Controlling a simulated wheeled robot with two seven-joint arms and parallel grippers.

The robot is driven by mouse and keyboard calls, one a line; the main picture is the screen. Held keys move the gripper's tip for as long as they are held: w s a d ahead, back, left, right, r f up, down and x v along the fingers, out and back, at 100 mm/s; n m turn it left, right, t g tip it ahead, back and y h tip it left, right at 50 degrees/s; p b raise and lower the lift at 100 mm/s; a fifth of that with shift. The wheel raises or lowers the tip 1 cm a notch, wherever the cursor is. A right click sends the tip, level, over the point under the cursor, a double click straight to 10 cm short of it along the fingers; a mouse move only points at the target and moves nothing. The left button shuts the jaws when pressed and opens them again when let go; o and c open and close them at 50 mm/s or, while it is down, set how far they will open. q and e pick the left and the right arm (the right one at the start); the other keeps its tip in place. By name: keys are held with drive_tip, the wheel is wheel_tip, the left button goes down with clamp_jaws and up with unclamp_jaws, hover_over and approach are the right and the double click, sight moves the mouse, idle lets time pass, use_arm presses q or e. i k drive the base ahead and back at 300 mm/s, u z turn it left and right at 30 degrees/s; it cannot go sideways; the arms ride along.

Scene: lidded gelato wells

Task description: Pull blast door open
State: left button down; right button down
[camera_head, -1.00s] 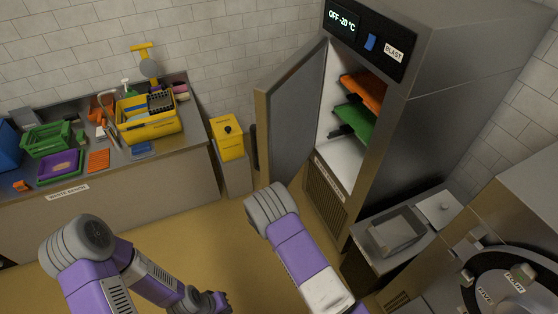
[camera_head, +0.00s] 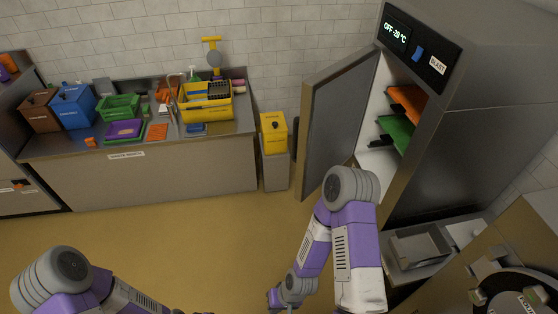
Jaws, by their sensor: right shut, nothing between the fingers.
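The blast door (camera_head: 340,118) is a grey metal panel standing ajar, swung out to the left of the tall blast cabinet (camera_head: 455,150). The opening shows a pale interior with an orange tray (camera_head: 408,103) and a green tray (camera_head: 396,131). My right gripper (camera_head: 284,300) is at the bottom middle, low and in front of the door, clear of it. It is shut and empty. My right arm's elbow covers the door's lower right corner. My left arm enters at the lower left, and its gripper is cut off by the bottom edge.
A yellow lidded box (camera_head: 274,132) on a narrow stand is left of the door. A grey pan (camera_head: 419,250) sits on a low unit at right. The floor (camera_head: 200,240) between is clear.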

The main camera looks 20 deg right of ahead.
sight(334, 99)
drive_tip(key=u, duration=0.35)
drive_tip(key=i, duration=0.45)
drive_tip(key=z, duration=1.3)
drive_tip(key=i, duration=1)
drive_tip(key=z, duration=1.15)
